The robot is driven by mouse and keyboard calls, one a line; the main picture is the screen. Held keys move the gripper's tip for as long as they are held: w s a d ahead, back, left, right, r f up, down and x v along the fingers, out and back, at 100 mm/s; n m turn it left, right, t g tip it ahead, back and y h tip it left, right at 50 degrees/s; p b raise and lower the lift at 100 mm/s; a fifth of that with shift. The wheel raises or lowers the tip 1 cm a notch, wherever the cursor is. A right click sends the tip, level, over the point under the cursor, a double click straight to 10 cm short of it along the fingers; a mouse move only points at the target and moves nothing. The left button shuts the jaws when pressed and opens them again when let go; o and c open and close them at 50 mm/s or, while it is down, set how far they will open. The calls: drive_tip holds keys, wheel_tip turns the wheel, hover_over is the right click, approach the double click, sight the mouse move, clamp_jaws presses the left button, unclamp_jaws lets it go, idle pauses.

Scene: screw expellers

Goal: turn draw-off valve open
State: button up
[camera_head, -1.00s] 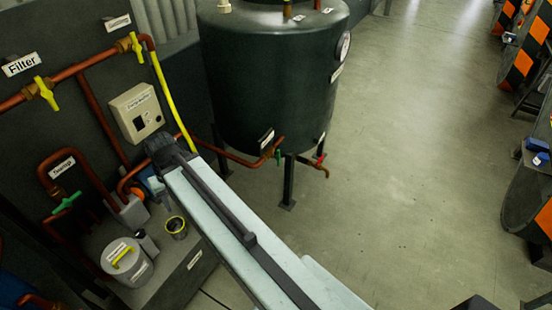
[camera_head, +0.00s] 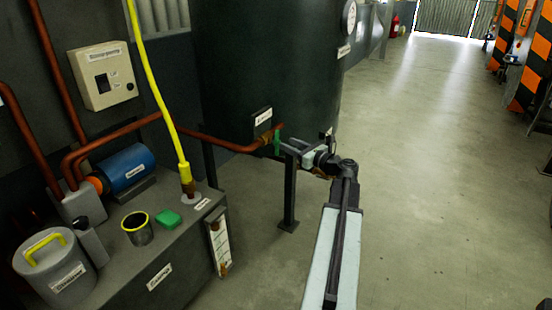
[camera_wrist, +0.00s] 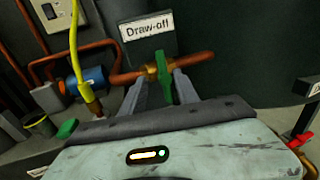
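The draw-off valve has a green handle (camera_wrist: 163,76) on a copper pipe (camera_wrist: 200,59), under a "Draw-off" label (camera_wrist: 146,25). In the wrist view the handle stands roughly upright, across the line of the pipe. In the head view the green handle (camera_head: 277,141) is low on the dark tank's near side. My gripper (camera_wrist: 163,87) is open, with one finger on each side of the handle and gaps visible beside it. In the head view my gripper (camera_head: 284,147) reaches the valve from the right. Whether a finger touches the handle is unclear.
The dark tank (camera_head: 255,70) stands on legs behind the valve. A red-handled tap (camera_wrist: 298,140) is at the lower right in the wrist view. A grey box (camera_head: 170,270) with a cup (camera_head: 137,230) and green block (camera_head: 168,219) is left. Open floor (camera_head: 440,200) lies right.

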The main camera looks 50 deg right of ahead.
sight(278, 139)
drive_tip(key=w, duration=0.7)
drive_tip(key=shift+w+d+r, duration=0.1)
drive_tip(key=shift+w+d, duration=0.1)
drive_tip(key=shift+d, duration=0.1)
clamp_jaws()
drive_tip(key=shift+a, duration=0.15)
